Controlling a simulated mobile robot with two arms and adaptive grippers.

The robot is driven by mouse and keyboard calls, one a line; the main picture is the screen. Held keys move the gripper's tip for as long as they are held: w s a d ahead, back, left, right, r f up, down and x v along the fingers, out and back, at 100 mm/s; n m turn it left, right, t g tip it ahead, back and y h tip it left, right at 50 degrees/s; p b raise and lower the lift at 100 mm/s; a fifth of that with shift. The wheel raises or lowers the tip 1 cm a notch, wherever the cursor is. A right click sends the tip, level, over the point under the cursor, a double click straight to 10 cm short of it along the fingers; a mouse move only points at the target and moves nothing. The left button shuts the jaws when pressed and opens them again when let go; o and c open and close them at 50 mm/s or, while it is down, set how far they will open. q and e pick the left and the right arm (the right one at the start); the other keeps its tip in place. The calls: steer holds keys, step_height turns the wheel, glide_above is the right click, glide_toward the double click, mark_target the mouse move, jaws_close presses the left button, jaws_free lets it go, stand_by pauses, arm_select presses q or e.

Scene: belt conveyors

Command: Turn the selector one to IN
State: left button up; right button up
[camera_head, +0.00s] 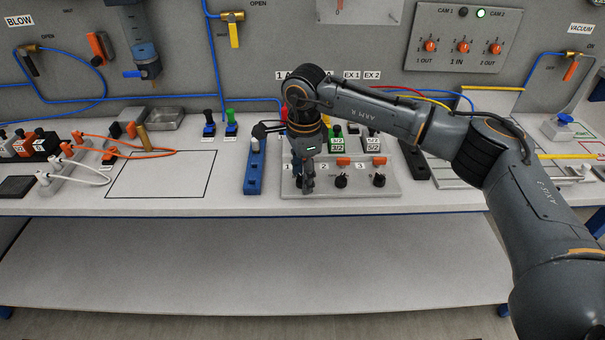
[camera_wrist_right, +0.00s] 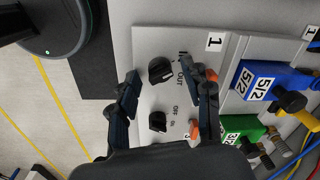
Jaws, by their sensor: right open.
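Selector one (camera_wrist_right: 161,71) is a black knob on the light grey panel (camera_wrist_right: 147,42), beside the IN and OUT lettering and near a label "1" in the right wrist view. I cannot tell which word its handle points at. My right gripper (camera_wrist_right: 168,86) is open, its two fingers on either side of the selector's column, with no visible grip on the knob. In the head view my right gripper (camera_head: 308,186) points down over the left end of the panel (camera_head: 361,191) and largely hides selector one. My left gripper is not in view.
A second black knob (camera_wrist_right: 158,121), marked OFF and ON, sits close to selector one. In the head view, knobs two (camera_head: 341,181) and three (camera_head: 379,181) stand to the right. A blue block (camera_head: 255,170) stands left of the panel. The outlined table area (camera_head: 160,180) is mostly clear.

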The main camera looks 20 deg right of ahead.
step_height(320, 180, up, 12)
steer(key=shift+s, duration=0.4)
steer(key=shift+f, duration=0.1)
